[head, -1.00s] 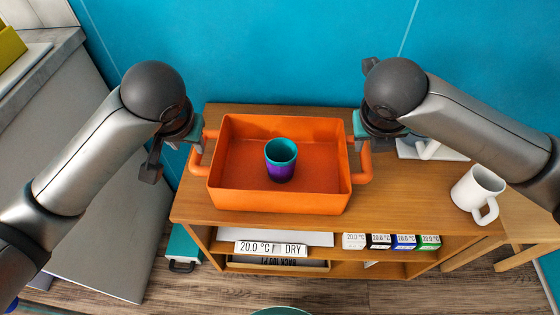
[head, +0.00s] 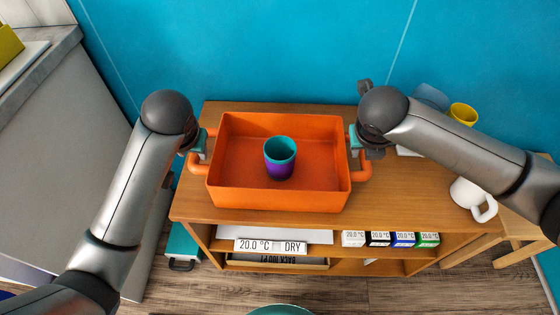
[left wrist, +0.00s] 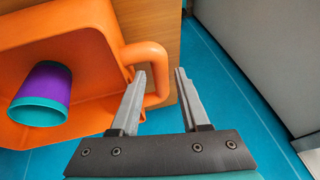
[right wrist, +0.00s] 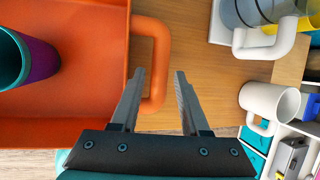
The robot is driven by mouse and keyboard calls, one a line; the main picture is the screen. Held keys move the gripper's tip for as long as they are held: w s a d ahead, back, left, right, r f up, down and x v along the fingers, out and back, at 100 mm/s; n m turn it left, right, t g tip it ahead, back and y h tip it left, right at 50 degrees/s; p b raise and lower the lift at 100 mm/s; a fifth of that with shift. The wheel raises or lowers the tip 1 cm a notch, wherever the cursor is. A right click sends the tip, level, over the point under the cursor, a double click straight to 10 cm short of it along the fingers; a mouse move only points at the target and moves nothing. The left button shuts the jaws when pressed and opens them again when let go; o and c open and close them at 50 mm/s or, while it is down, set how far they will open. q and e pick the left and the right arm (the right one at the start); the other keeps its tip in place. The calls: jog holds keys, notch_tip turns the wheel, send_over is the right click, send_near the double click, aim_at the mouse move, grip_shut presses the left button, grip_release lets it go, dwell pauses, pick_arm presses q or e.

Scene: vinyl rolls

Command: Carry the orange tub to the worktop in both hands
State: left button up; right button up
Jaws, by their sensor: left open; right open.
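The orange tub (head: 280,197) stands on top of a wooden shelf unit, with a looped handle at each end. A purple and teal cup (head: 280,160) stands upright inside it. My left gripper (head: 201,150) is at the tub's left handle. In the left wrist view the open fingers (left wrist: 160,74) have the handle's outer bar (left wrist: 161,82) between their tips. My right gripper (head: 357,148) is at the right handle. In the right wrist view its open fingers (right wrist: 159,74) have that handle's bar (right wrist: 155,92) between them, nearer the left finger. Neither gripper is closed on a handle.
A white mug (head: 470,195) stands on the unit's right side, partly behind my right arm. A yellow cup (head: 463,113) is behind that arm. Labelled boxes (head: 390,239) fill the shelf below. A grey worktop (head: 40,55) is at the far left.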

pick_arm(q)
jog(key=x, duration=0.8)
pick_arm(e)
jog(key=x, duration=0.8)
pick_arm(q)
jog(key=shift+c, duration=0.4)
pick_arm(e)
jog(key=shift+c, duration=0.4)
pick_arm(q)
grip_shut()
pick_arm(e)
grip_shut()
pick_arm(q)
jog(key=shift+r, duration=0.1)
